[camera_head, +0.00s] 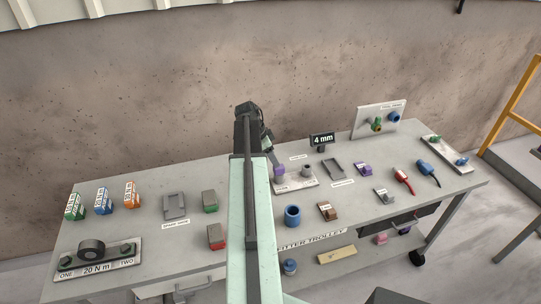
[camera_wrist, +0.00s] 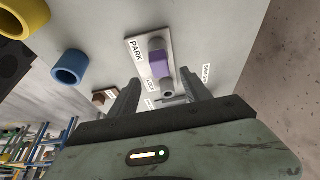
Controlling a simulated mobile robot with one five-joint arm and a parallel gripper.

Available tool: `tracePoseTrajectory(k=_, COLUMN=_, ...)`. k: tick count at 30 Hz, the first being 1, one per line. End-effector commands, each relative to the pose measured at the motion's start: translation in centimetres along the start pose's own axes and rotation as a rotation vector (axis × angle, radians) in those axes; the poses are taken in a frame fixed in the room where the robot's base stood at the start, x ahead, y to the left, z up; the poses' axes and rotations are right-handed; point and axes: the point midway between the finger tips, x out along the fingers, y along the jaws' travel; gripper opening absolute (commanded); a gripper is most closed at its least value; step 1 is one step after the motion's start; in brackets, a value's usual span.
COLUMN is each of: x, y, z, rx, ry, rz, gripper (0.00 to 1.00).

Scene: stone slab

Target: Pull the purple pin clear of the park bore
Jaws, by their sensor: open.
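The purple pin (camera_head: 279,170) stands at the left grey boss on a small light plate (camera_head: 296,184), near the middle of the trolley top. In the wrist view the pin (camera_wrist: 159,65) shows as a purple block in front of a grey boss, beside the PARK label (camera_wrist: 137,50). Its shank and bore are hidden. My gripper (camera_wrist: 163,88) is open, its two dark fingers reaching toward the plate. The pin appears between and just past the fingertips, with no contact visible. A second grey boss (camera_head: 306,171) stands to the right on the plate.
A 4 mm display (camera_head: 322,140) stands behind the plate to the right. A grey tray (camera_head: 333,168) and another purple piece (camera_head: 364,169) lie to the right. A blue ring (camera_head: 292,216) stands in front. The wall is close behind the trolley.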

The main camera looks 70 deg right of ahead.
Motion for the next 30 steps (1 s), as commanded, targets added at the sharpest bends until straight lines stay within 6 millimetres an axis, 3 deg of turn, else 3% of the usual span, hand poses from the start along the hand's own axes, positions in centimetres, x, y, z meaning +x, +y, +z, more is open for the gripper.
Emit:
tracePoseTrajectory(k=12, x=7.3, y=0.1, z=-0.2, rx=0.008, ry=0.000, rz=0.003, gripper=0.56)
tracePoseTrajectory(k=22, x=7.6, y=0.2, z=-0.6, rx=0.008, ry=0.000, rz=0.003, gripper=0.56)
tracePoseTrajectory(k=23, x=7.6, y=0.2, z=-0.6, rx=0.008, ry=0.000, rz=0.003, gripper=0.51)
tracePoseTrajectory(k=28, x=7.6, y=0.2, z=-0.6, rx=0.009, ry=0.000, rz=0.004, gripper=0.04)
tracePoseTrajectory(k=30, x=7.7, y=0.2, z=-0.6, rx=0.009, ry=0.000, rz=0.004, gripper=0.00)
